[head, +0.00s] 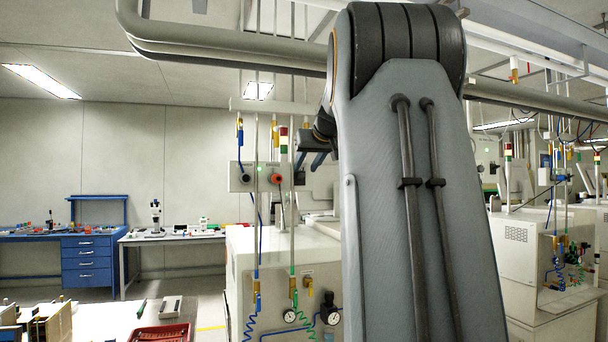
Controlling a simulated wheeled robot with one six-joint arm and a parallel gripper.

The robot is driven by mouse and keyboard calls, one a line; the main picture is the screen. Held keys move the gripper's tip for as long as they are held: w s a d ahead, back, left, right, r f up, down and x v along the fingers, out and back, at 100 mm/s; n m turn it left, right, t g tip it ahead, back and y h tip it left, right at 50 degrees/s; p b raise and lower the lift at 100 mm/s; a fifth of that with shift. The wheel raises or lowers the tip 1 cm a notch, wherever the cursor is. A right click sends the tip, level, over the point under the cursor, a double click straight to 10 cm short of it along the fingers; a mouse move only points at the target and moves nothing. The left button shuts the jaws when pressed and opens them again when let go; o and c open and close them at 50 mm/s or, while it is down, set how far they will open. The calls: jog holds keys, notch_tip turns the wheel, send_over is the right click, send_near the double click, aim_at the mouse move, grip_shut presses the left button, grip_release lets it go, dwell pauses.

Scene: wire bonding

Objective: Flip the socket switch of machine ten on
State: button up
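A grey socket panel (242,178) hangs above a cream machine (290,262), left of my arm. It carries a black round socket or knob (244,179), a small green light (262,168) and an orange-red round part (276,179). I cannot read a machine number or make out the switch position. My gripper (309,161) is at the panel's right end, beside my arm link. Its two dark fingers point down and look apart, with nothing seen between them. Whether it touches the panel cannot be told. My arm link hides what lies behind it.
Vertical pipes (292,215) and a red-yellow-green signal lamp (283,140) stand close to the gripper. Gauges and hoses (290,316) are on the machine's front. Another machine (520,255) stands right. A blue bench (60,238) and a white table (190,237) stand far left.

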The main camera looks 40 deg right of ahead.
jog(key=shift+b+v, duration=0.85)
jog(key=shift+v, duration=1.55)
